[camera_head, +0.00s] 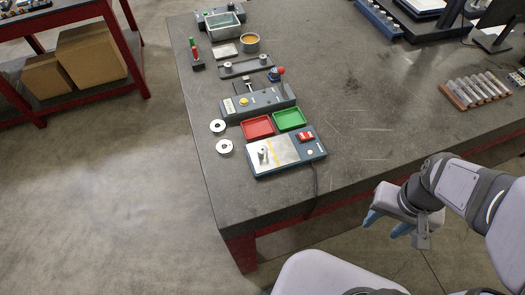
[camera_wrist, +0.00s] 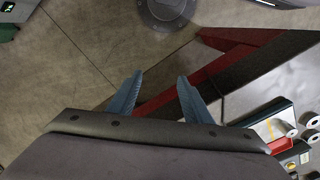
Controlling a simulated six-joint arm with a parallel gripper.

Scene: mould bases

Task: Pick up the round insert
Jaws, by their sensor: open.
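Two round, silvery, ring-like pieces lie on the dark table near its left edge in the head view, one farther back (camera_head: 217,126) and one nearer (camera_head: 224,146). Round pieces (camera_wrist: 292,129) also show at the right edge of the wrist view. A small upright metal piece (camera_head: 263,153) is on the plate of a blue-grey device (camera_head: 286,153). I cannot tell which of these is the round insert. My gripper (camera_head: 385,224) is off the table's front edge, above the floor, far from them. In the wrist view, its blue fingers (camera_wrist: 160,78) are apart with nothing between them.
Red (camera_head: 257,128) and green (camera_head: 289,118) trays sit behind the device. A lever press (camera_head: 258,102) stands behind them. A wooden rack of metal cylinders (camera_head: 476,89) is at right. The table's middle (camera_head: 355,110) is clear.

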